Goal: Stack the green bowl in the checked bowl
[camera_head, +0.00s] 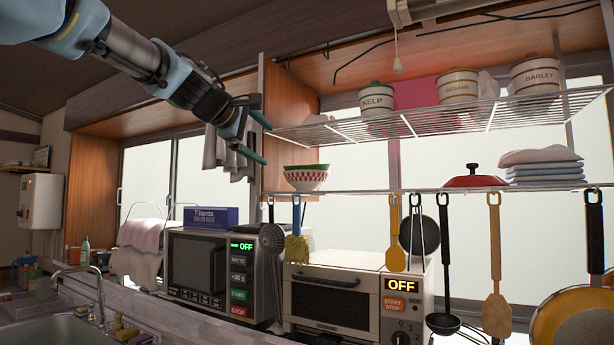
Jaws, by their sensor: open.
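The checked bowl (306,181), white with a red pattern, stands upright on the lower wire shelf left of centre. The green bowl (306,167) shows as a green band at the top of the checked bowl and appears to sit inside it; its lower part is hidden. My gripper (264,142) is open and empty, above and to the left of the bowls. Its two dark teal fingers point right, one above the other, and look apart from both bowls.
The upper wire rack (440,118) with labelled canisters (459,85) hangs above the bowls. A red lid (474,181) and folded cloths (545,167) are right on the lower shelf. Utensils (395,235) hang below. A microwave (205,268) and toaster oven (335,297) stand underneath.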

